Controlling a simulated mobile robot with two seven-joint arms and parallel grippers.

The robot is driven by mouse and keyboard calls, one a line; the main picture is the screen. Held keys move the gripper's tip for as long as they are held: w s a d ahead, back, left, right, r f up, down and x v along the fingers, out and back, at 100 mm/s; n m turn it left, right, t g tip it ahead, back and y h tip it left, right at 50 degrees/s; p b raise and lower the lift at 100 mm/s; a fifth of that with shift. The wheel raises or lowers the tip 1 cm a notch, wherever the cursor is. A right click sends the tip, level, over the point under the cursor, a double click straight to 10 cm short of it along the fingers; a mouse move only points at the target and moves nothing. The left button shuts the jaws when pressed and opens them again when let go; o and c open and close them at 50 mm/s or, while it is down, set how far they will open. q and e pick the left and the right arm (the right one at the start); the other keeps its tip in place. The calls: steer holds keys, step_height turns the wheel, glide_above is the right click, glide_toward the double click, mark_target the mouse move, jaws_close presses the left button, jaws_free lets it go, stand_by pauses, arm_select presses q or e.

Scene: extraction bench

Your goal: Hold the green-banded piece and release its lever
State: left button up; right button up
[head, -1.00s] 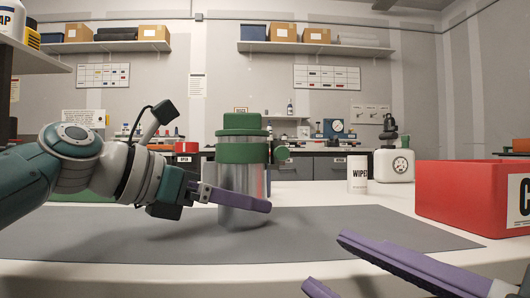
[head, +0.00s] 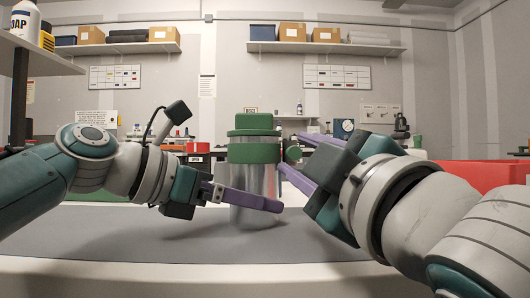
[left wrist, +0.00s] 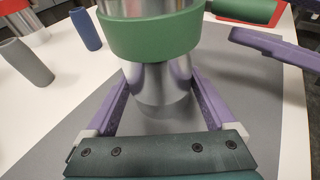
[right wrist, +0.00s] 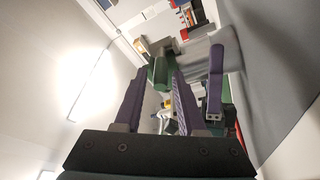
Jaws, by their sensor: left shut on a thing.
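The green-banded piece (head: 262,185) is a metal cylinder with a green band and green lid, upright on the grey mat. My left gripper (head: 250,200) is shut on its metal body below the band; the left wrist view shows a finger on each side of the body (left wrist: 160,90). The right wrist view shows a green part (right wrist: 160,73) between the fingertips; contact is unclear.
A red bin (head: 490,174) stands at the right, partly hidden by my right arm. The grey mat (head: 130,235) is bare in front of the piece. In the left wrist view, a grey cylinder (left wrist: 25,62) and a blue cylinder (left wrist: 85,28) stand at upper left.

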steer(key=shift+x, duration=1.4)
steer(key=shift+c, duration=0.2)
jaws_close()
